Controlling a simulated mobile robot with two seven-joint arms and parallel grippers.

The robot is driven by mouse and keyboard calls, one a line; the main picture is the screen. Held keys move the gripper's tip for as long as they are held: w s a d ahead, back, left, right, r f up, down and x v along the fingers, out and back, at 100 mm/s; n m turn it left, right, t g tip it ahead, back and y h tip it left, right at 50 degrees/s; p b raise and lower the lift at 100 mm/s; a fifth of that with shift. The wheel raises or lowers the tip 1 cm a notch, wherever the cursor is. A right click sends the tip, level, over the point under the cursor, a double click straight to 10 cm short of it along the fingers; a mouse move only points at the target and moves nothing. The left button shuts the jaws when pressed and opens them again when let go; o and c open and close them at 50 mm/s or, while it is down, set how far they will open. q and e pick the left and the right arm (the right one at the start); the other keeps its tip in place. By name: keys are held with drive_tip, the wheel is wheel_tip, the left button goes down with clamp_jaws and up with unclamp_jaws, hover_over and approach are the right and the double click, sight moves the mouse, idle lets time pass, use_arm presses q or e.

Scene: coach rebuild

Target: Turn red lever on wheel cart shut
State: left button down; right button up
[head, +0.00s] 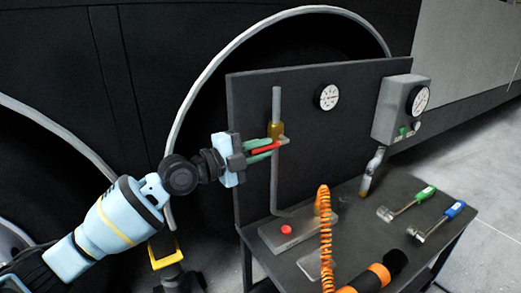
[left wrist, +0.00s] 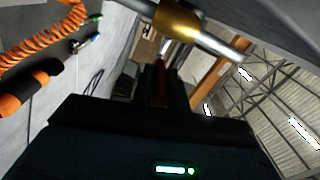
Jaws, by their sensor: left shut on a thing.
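The red lever (head: 262,149) sits on a brass valve (head: 276,130) on an upright grey pipe on the wheel cart (head: 305,140). My left gripper (head: 262,148) reaches in from the left and is shut on the red lever, its green fingers on either side of it. The lever points left from the pipe and looks close to level. In the left wrist view the brass valve (left wrist: 176,22) and pipe show at the top, and the red lever (left wrist: 161,82) lies partly hidden between the dark fingers. My right gripper is not in view.
An orange coiled hose (head: 325,235) and an orange-black handle (head: 375,277) are at the cart's front. Green-handled (head: 425,194) and blue-handled (head: 455,209) tools lie on the right of the top. A gauge box (head: 400,110) is on the back panel. A coach wheel arch stands behind.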

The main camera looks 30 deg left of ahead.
use_arm(q)
drive_tip(key=c, duration=1.4)
unclamp_jaws()
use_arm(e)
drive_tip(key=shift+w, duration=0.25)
use_arm(q)
drive_tip(key=shift+v, duration=3.9)
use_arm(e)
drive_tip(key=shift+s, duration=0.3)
use_arm(q)
drive_tip(key=shift+f, duration=0.1)
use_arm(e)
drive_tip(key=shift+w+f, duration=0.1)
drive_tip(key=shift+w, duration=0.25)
